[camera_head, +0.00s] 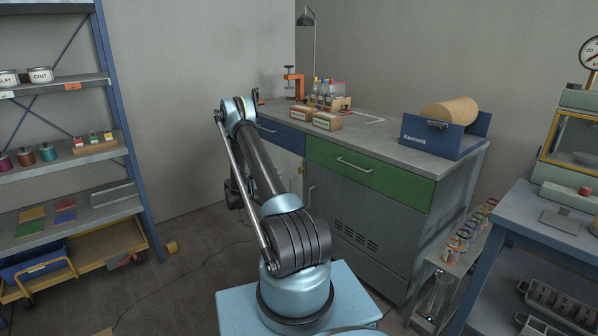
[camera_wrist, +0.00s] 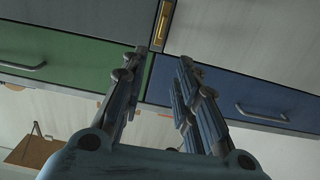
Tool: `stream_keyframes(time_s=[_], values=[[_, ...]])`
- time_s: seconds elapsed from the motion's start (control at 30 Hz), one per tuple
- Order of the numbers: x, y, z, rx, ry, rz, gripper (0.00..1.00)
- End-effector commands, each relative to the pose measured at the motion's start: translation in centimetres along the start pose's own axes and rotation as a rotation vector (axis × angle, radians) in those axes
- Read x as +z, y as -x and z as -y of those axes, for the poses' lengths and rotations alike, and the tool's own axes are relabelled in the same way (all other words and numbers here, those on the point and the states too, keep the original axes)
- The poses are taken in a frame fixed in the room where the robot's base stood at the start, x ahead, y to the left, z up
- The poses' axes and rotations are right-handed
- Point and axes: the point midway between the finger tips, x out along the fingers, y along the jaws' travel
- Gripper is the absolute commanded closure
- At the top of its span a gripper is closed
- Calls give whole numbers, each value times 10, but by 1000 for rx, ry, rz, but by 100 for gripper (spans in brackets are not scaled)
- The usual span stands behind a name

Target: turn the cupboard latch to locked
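The cupboard front fills the wrist view, turned about upside down. My gripper (camera_wrist: 163,57) is open and empty. Its two blue-grey fingers point towards the cupboard, with their tips on either side of the seam, just below the brass piece in the picture. I cannot tell the distance between them.
A green drawer (camera_wrist: 60,62) and a blue drawer (camera_wrist: 255,97) with bar handles flank the fingers. On the bench top stand a blue-framed roller (camera_head: 445,128), small boxes (camera_head: 327,121) and an orange clamp (camera_head: 294,84). A blue-posted shelf (camera_head: 75,150) stands left. Floor between is mostly clear.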

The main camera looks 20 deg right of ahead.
Motion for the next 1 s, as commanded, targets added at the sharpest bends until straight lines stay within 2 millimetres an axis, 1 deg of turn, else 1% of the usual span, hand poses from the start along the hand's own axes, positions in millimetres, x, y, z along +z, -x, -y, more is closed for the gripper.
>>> stream_keyframes(time_s=[0.03, 0.17, 0.33, 1.0], values=[[5, 0, 0, -1, -6, -8, 72], [9, -2, 0, -1, -15, -19, 72], [9, -18, 0, 1, -15, -19, 72], [6, -134, 0, 1, -15, -19, 72]])
